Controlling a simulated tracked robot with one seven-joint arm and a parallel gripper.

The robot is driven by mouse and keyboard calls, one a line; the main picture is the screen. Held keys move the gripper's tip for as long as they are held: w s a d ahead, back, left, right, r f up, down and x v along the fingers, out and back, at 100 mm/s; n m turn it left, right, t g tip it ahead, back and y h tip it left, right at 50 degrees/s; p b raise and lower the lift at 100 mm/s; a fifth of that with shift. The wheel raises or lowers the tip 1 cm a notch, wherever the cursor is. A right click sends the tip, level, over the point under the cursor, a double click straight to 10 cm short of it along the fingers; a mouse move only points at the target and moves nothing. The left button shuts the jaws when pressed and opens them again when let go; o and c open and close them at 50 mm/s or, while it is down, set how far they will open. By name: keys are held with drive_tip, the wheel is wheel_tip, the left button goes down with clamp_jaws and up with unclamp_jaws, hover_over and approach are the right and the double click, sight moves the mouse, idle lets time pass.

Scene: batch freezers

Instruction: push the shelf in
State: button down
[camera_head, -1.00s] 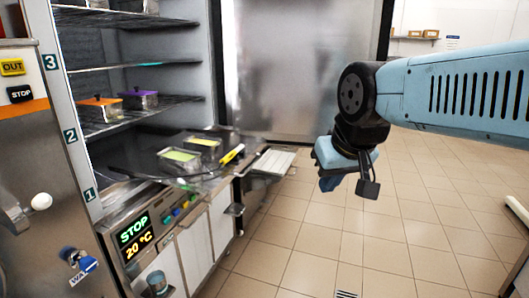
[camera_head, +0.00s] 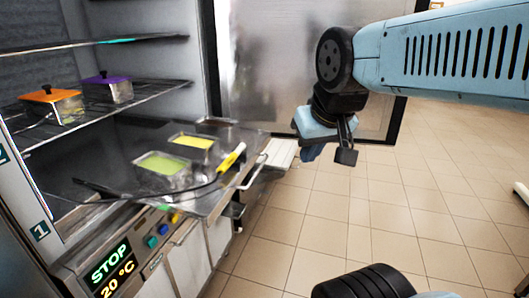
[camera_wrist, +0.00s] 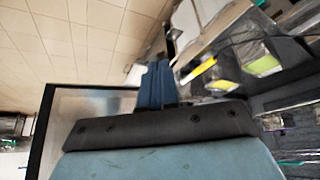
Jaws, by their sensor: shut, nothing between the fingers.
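The lowest shelf (camera_head: 246,141) in the open freezer, by label 1, sticks out past the front of the cabinet. Two metal containers with yellow-green contents stand on it, a near one (camera_head: 165,164) and a farther one (camera_head: 192,142). A yellow-handled tool (camera_head: 231,158) lies near its outer edge. My gripper (camera_head: 309,152) is shut and empty, to the right of the shelf and apart from it, pointing down. In the wrist view my blue fingers (camera_wrist: 157,75) are together, with the container (camera_wrist: 262,64) and yellow handle (camera_wrist: 198,68) to their right.
The upper shelf holds an orange-lidded box (camera_head: 50,103) and a purple-lidded box (camera_head: 107,87). A control panel (camera_head: 112,268) reading STOP and 20 °C sits below the shelf. A large metal door (camera_head: 270,60) stands behind. The tiled floor (camera_head: 280,235) at right is mostly clear.

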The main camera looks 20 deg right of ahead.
drive_tip(key=shift+s, duration=0.1)
drive_tip(key=w+d+f+m+y, duration=0.2)
drive_tip(key=w+d+f+m, duration=0.2)
drive_tip(key=w+m, duration=0.45)
drive_tip(key=w+d+f+m+g+y, duration=0.1)
drive_tip(key=w+d+f+m+y, duration=0.2)
drive_tip(key=w+m, duration=0.55)
drive_tip(key=w+d+f+m+y, duration=0.1)
drive_tip(key=w+d+f+m, duration=0.35)
drive_tip(key=w+m, duration=0.4)
drive_tip(key=w+a+r+x, duration=0.1)
drive_tip(key=x, duration=1.1)
drive_tip(key=shift+w+a+r, duration=0.35)
drive_tip(key=shift+a, duration=0.05)
